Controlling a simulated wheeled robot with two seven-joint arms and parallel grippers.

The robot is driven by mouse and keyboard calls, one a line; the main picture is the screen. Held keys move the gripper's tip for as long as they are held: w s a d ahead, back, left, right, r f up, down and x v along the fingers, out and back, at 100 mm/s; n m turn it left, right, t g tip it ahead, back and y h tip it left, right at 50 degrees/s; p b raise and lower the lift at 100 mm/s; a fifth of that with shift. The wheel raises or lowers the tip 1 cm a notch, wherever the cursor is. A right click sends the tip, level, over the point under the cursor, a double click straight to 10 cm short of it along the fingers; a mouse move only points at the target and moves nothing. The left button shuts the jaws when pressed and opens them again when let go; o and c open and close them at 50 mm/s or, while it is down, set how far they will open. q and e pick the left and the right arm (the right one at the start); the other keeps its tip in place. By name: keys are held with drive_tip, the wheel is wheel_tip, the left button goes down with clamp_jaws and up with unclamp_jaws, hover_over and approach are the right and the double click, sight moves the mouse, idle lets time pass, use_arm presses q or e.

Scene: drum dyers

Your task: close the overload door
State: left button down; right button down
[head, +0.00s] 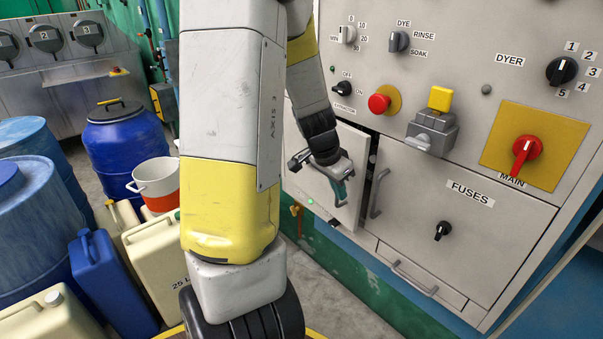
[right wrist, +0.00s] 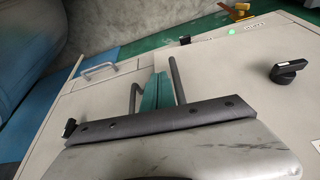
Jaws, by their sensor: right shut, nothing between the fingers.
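The overload door, taken to be the small grey door (head: 353,138) on the machine front, stands slightly ajar in the head view. A dark gap shows along its right edge. Any label on it is hidden by my arm. My right gripper (head: 342,188) is in front of this door, near its right edge, with teal fingers shut and empty. In the right wrist view the shut teal fingers (right wrist: 155,91) lie between two grey bar handles; I cannot tell whether they touch the door. My left gripper is in neither view.
Right of the door is the fuses door (head: 470,225) with a bar handle (head: 379,193) and black knob (head: 442,231). Above are a red button (head: 379,103) and a grey switch with a yellow top (head: 440,98). Blue drums (head: 128,145) and jerrycans (head: 165,265) crowd the left floor.

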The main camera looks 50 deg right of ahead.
sight(349, 185)
drive_tip(key=shift+s+d+r, duration=0.1)
drive_tip(key=shift+s+d, duration=0.15)
drive_tip(key=shift+d, duration=0.55)
drive_tip(key=shift+s+d, duration=0.2)
drive_tip(key=shift+d, duration=0.6)
drive_tip(key=shift+d, duration=0.15)
